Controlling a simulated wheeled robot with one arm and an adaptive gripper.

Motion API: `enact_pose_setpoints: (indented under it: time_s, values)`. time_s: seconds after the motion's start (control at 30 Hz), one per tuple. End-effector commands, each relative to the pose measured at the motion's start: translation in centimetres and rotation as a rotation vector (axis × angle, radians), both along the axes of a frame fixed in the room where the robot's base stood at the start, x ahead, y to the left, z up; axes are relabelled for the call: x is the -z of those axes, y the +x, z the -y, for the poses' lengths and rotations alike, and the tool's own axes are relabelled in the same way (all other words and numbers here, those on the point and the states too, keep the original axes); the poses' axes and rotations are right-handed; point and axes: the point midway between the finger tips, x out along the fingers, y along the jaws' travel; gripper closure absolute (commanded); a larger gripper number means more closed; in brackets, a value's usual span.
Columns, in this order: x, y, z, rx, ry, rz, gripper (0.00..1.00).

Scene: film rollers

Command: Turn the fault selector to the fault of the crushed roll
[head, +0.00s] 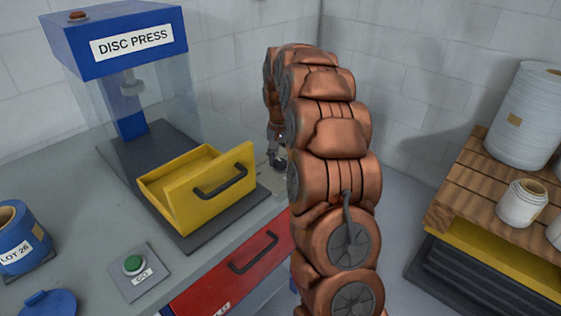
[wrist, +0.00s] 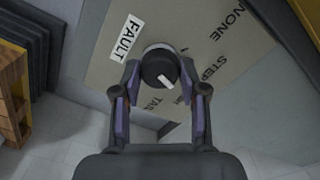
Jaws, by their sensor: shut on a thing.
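The fault selector is a dark round knob (wrist: 158,68) with a white pointer mark on its lower right part. It sits on a beige plate (wrist: 232,105) with a white FAULT label (wrist: 126,38). Lettering NONE, STEP and a word beginning TA, partly hidden, runs around the knob. The pointer lies toward the lower right, roughly between STEP and the TA word. My gripper (wrist: 160,65) is shut on the knob, one finger on each side. In the head view my gripper (head: 277,150) is partly hidden behind my arm, and the knob cannot be made out.
A disc press (head: 120,45) stands at the back left with a yellow drawer (head: 185,212) before it. A red drawer (head: 225,277), a green GO button (head: 132,264) and a blue LOT 26 roll (head: 22,240) are nearer. White rolls (head: 527,110) stand on a wooden pallet (head: 462,200) at right.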

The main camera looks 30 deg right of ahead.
Motion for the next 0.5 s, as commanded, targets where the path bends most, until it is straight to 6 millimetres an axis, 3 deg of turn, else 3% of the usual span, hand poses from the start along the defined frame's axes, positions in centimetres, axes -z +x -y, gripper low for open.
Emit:
enact_pose_setpoints:
  time_s: [0.5]
  values:
    - [0.02,0.00,-0.08,0.066,0.002,-0.001,0.92]
